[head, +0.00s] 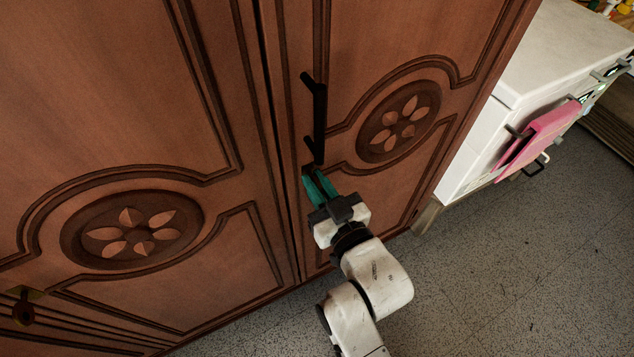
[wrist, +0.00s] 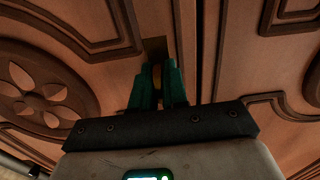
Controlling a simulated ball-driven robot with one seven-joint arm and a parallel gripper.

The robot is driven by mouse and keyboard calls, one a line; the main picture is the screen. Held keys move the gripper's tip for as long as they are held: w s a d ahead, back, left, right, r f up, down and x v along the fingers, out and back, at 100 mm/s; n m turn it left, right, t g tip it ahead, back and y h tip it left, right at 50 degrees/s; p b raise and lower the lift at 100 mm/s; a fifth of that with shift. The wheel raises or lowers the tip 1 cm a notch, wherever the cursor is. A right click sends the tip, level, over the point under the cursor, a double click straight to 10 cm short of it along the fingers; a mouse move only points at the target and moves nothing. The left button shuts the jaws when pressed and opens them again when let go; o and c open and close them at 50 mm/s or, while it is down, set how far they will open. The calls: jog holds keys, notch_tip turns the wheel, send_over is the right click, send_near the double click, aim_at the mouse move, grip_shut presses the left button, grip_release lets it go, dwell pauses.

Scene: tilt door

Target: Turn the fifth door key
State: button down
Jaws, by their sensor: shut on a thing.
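My gripper (head: 318,184) is at the right wardrobe door (head: 350,45), just below its black bar handle (head: 318,118). In the wrist view my gripper (wrist: 160,72) has its two green fingers shut on a small brass-coloured key (wrist: 157,76) in front of a dark keyhole plate (wrist: 154,46). The fingers hide most of the key, and its turn angle cannot be told. In the head view the key is hidden behind the fingers. The right door looks closed beside the left door (head: 120,70).
Another key (head: 22,312) on a brass plate sits low on the left door. A white cabinet (head: 560,45) with a pink towel (head: 540,137) stands to the right. Grey speckled floor (head: 510,270) is clear at the lower right.

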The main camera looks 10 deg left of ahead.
jog(key=c, duration=1.2)
grip_release()
jog(key=shift+c, duration=0.2)
jog(key=v, duration=1)
jog(key=shift+s+d+b, duration=0.25)
jog(key=shift+s+b, duration=0.05)
jog(key=shift+b, duration=0.15)
jog(key=s+d+f+m+g+h+p, duration=0.1)
jog(key=s+d+f+m+g+h, duration=0.3)
jog(key=d+f, duration=0.45)
jog(key=s+d+f+m+g+h+p, duration=0.1)
jog(key=s+d+f+g+h, duration=0.35)
jog(key=d, duration=0.65)
jog(key=s+d+f+m+g+h, duration=0.1)
jog(key=s+d+g, duration=0.4)
jog(key=s, duration=0.5)
jog(key=shift+d+f+m+h, duration=0.35)
jog(key=shift+d+f+m, duration=0.1)
jog(key=shift+m, duration=0.25)
